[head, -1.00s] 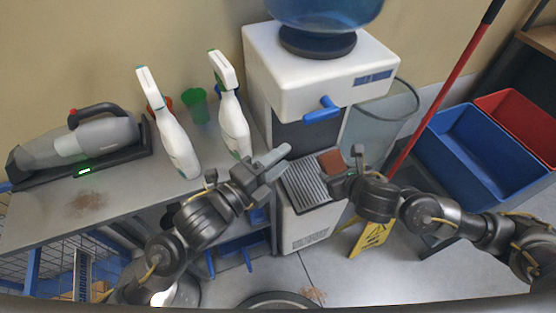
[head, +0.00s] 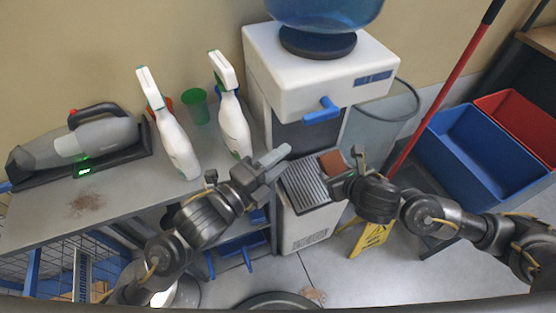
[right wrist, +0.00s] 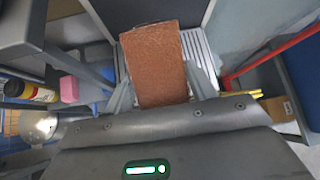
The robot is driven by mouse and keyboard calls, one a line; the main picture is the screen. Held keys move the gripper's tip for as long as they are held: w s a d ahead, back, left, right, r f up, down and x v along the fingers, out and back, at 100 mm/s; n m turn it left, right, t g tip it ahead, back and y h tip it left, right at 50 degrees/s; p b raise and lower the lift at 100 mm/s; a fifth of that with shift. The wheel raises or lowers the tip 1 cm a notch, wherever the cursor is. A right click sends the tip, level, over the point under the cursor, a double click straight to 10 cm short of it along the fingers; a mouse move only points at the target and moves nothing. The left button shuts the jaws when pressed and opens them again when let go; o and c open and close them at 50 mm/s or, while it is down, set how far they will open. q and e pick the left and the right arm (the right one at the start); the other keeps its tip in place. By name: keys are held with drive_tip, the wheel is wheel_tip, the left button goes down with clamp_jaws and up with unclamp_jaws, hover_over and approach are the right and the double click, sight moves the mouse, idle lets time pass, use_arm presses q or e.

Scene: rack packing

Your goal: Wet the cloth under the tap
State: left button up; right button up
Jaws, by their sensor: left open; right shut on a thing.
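A brown-red cloth (head: 331,161) is held by my right gripper (head: 344,172) over the ribbed drip tray (head: 303,187) of the water dispenser. In the right wrist view the cloth (right wrist: 156,66) stands out flat between the fingers, with the ribbed tray behind it. The blue tap (head: 322,110) is on the dispenser's front, above and apart from the cloth. I see no water running. My left gripper (head: 275,164) is open and empty, at the left side of the tray, below the tap.
The dispenser (head: 297,78) carries a blue bottle. Left on the grey shelf are two white spray bottles (head: 177,145), a green cup (head: 196,106) and a hand vacuum (head: 88,140). Right are a red pole (head: 433,108), a blue bin (head: 470,150) and a yellow sign (head: 371,236).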

drive_tip(key=shift+a+p+v, duration=0.15)
drive_tip(key=shift+p+v, duration=0.05)
drive_tip(key=shift+v, duration=1.4)
drive_tip(key=shift+a+p+v, duration=0.15)
drive_tip(key=shift+p+v, duration=0.05)
drive_tip(key=shift+v, duration=1.35)
drive_tip(key=shift+s+a, duration=0.1)
